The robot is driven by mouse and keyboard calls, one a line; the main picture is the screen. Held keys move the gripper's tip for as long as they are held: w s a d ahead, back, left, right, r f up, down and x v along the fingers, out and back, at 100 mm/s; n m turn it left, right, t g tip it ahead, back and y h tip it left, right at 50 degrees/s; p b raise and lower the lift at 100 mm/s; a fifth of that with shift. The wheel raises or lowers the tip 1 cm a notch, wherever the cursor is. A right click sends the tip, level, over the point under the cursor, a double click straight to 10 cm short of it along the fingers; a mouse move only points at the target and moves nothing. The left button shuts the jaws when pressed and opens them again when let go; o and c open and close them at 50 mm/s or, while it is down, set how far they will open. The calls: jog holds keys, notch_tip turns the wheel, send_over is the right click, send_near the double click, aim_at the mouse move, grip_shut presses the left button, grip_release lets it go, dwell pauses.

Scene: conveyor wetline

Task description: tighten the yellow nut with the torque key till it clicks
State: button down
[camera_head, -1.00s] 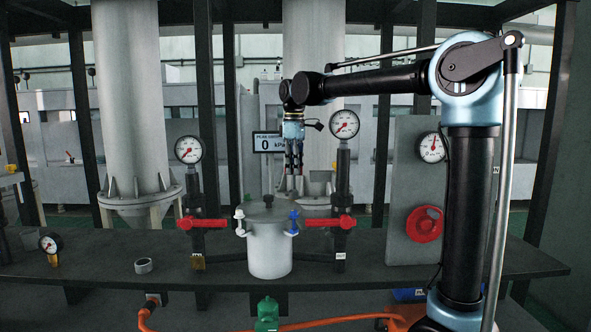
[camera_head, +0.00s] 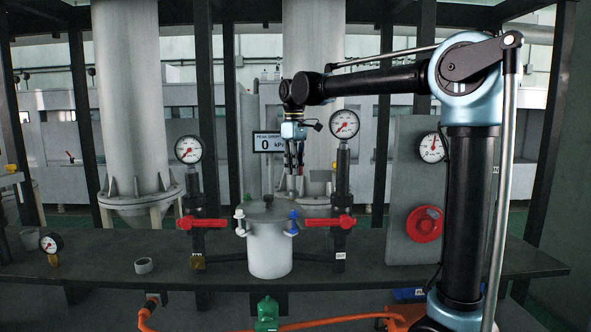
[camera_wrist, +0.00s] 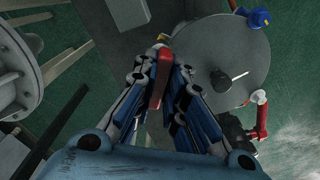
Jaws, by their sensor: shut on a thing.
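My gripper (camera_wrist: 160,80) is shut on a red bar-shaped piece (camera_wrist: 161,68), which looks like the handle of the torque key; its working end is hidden. In the head view my gripper (camera_head: 293,168) points down, above and slightly right of the grey lidded pot (camera_head: 269,252). A small yellow-orange spot (camera_wrist: 162,37) shows just beyond the red piece in the wrist view; I cannot tell if it is the yellow nut. A blue nut (camera_head: 293,220) and a white nut (camera_head: 239,216) sit at the pot's rim. The blue one also shows in the wrist view (camera_wrist: 258,18).
Red valve levers (camera_head: 202,223) and (camera_head: 329,222) flank the pot, with gauges (camera_head: 188,149) and (camera_head: 344,124) above. A red handwheel (camera_head: 425,224) is at right. A display (camera_head: 267,142) reads 0. A loose ring (camera_head: 144,265) lies on the dark bench (camera_head: 110,270).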

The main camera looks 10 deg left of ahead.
dwell(0.3)
jog(key=c, duration=1.6)
grip_release()
jog(key=shift+o, duration=0.2)
jog(key=shift+r, duration=3.5)
